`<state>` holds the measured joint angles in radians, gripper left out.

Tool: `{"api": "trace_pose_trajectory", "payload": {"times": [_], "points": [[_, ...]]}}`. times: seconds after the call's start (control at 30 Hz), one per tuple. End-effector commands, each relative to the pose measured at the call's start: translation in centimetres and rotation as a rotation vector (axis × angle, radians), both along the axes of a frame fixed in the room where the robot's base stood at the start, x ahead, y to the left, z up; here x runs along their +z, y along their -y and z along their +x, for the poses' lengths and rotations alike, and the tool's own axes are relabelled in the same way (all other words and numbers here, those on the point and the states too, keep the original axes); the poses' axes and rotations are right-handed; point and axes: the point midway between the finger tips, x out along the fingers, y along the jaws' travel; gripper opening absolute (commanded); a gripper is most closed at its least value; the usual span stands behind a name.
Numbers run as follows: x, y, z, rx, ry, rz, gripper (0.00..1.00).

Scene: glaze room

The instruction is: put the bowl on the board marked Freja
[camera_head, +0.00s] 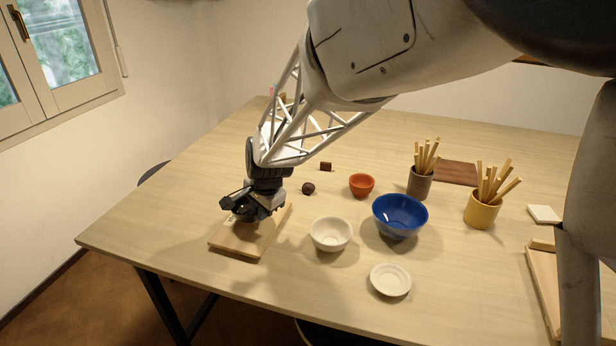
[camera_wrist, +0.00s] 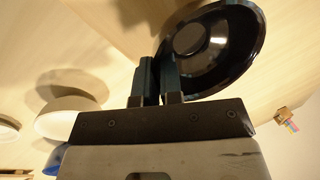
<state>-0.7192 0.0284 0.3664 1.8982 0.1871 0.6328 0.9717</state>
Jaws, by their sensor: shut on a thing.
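My gripper (camera_head: 245,212) is low over a light wooden board (camera_head: 240,242) at the left front of the table. It is shut on the rim of a black, glossy bowl (camera_wrist: 215,50), which fills the upper right of the wrist view. In the head view the dark bowl is mostly hidden by the gripper. I cannot tell whether the bowl touches the board or hangs just above it. No name is readable on the board.
To the right stand a white bowl (camera_head: 330,234), a blue bowl (camera_head: 400,217), a small orange-red bowl (camera_head: 362,185) and a white dish (camera_head: 390,280). Brown (camera_head: 419,183) and yellow (camera_head: 482,211) pots hold sticks. A dark brown board (camera_head: 456,173) lies behind.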

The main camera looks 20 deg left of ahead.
Motion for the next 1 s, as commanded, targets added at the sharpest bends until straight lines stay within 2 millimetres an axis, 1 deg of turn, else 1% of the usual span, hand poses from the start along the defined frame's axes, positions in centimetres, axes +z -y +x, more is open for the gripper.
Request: {"api": "trace_pose_trajectory", "payload": {"times": [0.1,0.53,0.57,0.6,0.67,0.7,0.73,1.0], "points": [[-0.79,0.0,0.01,0.0,0.0,0.001,0.0],[-1.09,-0.01,0.02,0.0,0.0,0.001,0.0],[-1.13,-0.01,0.0,0.0,0.0,0.001,0.08],[-1.1,-0.01,0.0,0.0,0.0,0.001,0.14],[-1.09,-0.02,0.01,0.0,0.0,0.001,0.23],[-1.09,-0.02,0.01,0.0,0.0,0.001,0.3],[-1.09,-0.02,0.01,0.0,0.0,0.001,0.32],[-1.06,-0.02,0.01,0.0,0.0,0.001,0.32]]}}
